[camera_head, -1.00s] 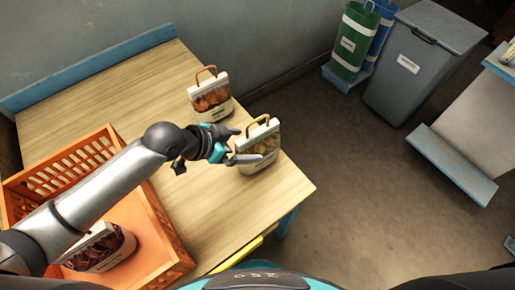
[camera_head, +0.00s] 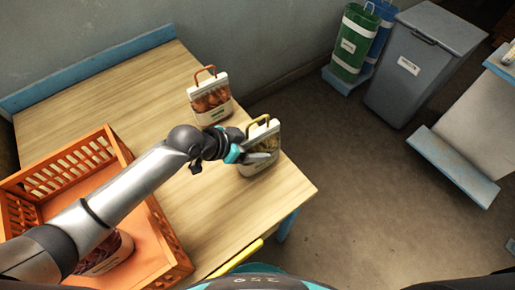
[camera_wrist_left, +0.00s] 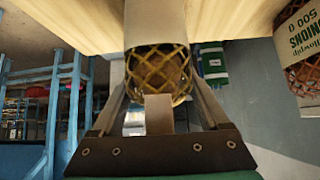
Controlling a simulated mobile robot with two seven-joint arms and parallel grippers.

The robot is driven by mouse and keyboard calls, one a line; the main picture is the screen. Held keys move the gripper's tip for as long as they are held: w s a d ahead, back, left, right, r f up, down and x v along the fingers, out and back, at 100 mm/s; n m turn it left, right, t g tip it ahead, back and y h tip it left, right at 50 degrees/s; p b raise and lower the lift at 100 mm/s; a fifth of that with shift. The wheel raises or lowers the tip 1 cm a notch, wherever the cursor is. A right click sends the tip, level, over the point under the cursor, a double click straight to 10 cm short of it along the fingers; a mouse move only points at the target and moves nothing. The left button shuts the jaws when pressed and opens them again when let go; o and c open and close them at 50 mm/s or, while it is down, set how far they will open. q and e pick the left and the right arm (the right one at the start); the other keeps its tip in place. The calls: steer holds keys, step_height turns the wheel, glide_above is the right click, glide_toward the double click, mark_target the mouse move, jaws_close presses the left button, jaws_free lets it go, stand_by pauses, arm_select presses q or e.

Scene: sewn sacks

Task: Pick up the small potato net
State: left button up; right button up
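The small potato net (camera_head: 263,160), with a pale top band and a yellow handle, stands on the wooden table near its right edge. My left gripper (camera_head: 258,150) is at the net, with one finger across the side facing me. In the left wrist view the potato net (camera_wrist_left: 160,75) sits between the two fingers of my left gripper (camera_wrist_left: 160,85), which are spread about as wide as the net. Whether they press on it is hard to see. My right gripper is out of view.
An onion net (camera_head: 211,100) with an orange handle stands behind, close to my left gripper; its label shows in the left wrist view (camera_wrist_left: 304,45). An orange crate (camera_head: 165,240) with a dark red net (camera_head: 108,255) is at the left. A grey bin (camera_head: 410,85) stands beyond the table.

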arm_select(q)
jaws_close()
steer(key=shift+r, duration=0.1)
stand_by(0.5)
steer(key=shift+r, duration=0.1)
steer(key=shift+r, duration=0.55)
step_height(320, 180, up, 19)
steer(key=p, duration=0.4)
steer(key=shift+f, duration=0.1)
